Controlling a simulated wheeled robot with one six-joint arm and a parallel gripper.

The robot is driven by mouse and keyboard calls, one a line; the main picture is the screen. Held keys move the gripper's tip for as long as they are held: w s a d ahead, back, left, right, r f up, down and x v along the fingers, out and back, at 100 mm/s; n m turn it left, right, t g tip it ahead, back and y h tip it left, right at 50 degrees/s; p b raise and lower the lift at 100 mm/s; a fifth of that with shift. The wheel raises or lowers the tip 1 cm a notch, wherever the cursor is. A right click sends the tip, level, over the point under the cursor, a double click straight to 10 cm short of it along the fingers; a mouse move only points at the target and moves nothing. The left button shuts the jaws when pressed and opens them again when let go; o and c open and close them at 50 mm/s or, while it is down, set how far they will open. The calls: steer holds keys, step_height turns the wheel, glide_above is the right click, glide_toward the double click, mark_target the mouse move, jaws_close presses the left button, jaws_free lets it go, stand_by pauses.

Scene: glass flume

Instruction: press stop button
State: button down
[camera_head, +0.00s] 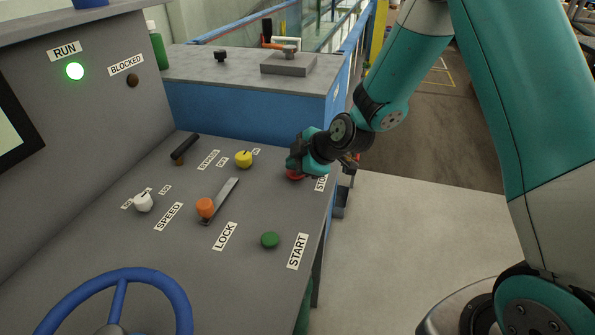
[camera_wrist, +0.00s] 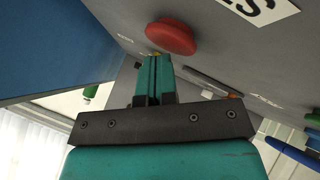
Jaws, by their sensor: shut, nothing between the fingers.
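The red stop button (camera_head: 294,174) sits on the sloped grey console at the right edge, next to the STOP label (camera_head: 321,183), which my arm partly covers. In the wrist view the button (camera_wrist: 171,37) is a red mushroom cap just beyond my fingertips. My gripper (camera_wrist: 154,60) is shut and empty, its teal fingers together and pointing at the console close to the button. In the head view my gripper (camera_head: 297,163) hides part of the button. I cannot tell whether the fingertips touch it.
The green start button (camera_head: 270,240), orange lock knob (camera_head: 205,207) with its lever, yellow knob (camera_head: 243,159) and white speed knob (camera_head: 143,202) share the console. The RUN lamp (camera_head: 75,71) glows green; the BLOCKED lamp (camera_head: 132,80) is dark. A blue handwheel (camera_head: 120,285) stands in front. Open floor lies right.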

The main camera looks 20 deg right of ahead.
steer(key=shift+f, duration=0.2)
steer(key=shift+r, duration=0.1)
steer(key=shift+r+p, duration=0.4)
steer(key=shift+r, duration=0.55)
step_height(320, 180, up, 6)
steer(key=p, duration=0.3)
stand_by(0.4)
